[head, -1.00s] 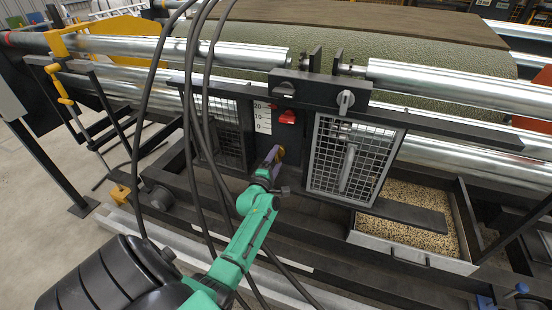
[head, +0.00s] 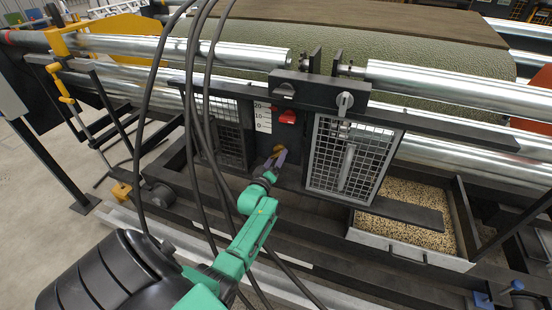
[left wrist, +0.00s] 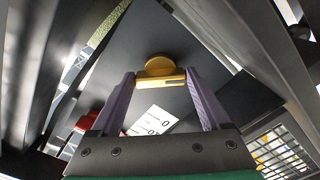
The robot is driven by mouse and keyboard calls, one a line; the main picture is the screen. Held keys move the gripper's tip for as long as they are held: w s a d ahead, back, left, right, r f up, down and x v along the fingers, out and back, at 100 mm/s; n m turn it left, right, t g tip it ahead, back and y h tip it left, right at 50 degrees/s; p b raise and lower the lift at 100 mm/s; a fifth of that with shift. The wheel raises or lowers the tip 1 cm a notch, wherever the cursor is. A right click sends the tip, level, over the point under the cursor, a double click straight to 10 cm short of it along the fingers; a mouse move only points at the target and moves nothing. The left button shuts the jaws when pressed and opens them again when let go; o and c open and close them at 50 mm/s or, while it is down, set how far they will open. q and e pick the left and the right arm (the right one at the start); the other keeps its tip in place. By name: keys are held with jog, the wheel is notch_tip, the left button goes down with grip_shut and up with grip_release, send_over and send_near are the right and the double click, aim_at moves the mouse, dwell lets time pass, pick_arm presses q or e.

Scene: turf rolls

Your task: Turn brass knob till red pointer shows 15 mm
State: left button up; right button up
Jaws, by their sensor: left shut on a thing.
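The brass knob (left wrist: 160,68) is on a dark panel of the machine. My left gripper (left wrist: 160,82) has its two purple fingers on either side of the knob's brass bar and is shut on it. In the head view the gripper (head: 278,157) mostly covers the knob (head: 279,149). The white scale (head: 263,117), marked 0, 10 and 20, is above and left of it. My right gripper is not in view.
A mesh guard (head: 350,158) stands just right of the gripper. A tray of granules (head: 358,243) lies lower right. Metal rollers (head: 440,84) and a green turf roll (head: 400,50) lie behind.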

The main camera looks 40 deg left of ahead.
pick_arm(q)
jog(key=m, duration=0.3)
jog(key=shift+f+m, duration=0.1)
jog(key=shift+m, duration=0.2)
jog(key=m, duration=0.3)
jog(key=shift+f+m, duration=0.1)
jog(key=shift+m, duration=0.2)
jog(key=m, duration=0.3)
jog(key=shift+s+a+m, duration=0.1)
jog(key=shift+m, duration=0.3)
jog(key=m+b, duration=0.1)
jog(key=m, duration=0.1)
jog(key=shift+m, duration=0.3)
jog(key=m+b, duration=0.1)
jog(key=m, duration=0.2)
jog(key=shift+a+m, duration=0.15)
jog(key=shift+m, duration=0.15)
jog(key=m+b, duration=0.2)
jog(key=m, duration=0.1)
jog(key=shift+m, duration=0.3)
jog(key=m+b, duration=0.2)
jog(key=m, duration=0.2)
jog(key=shift+b, duration=0.35)
jog(key=shift+r+m+b, duration=0.2)
jog(key=shift+m+b, duration=0.4)
jog(key=shift+m, duration=0.6)
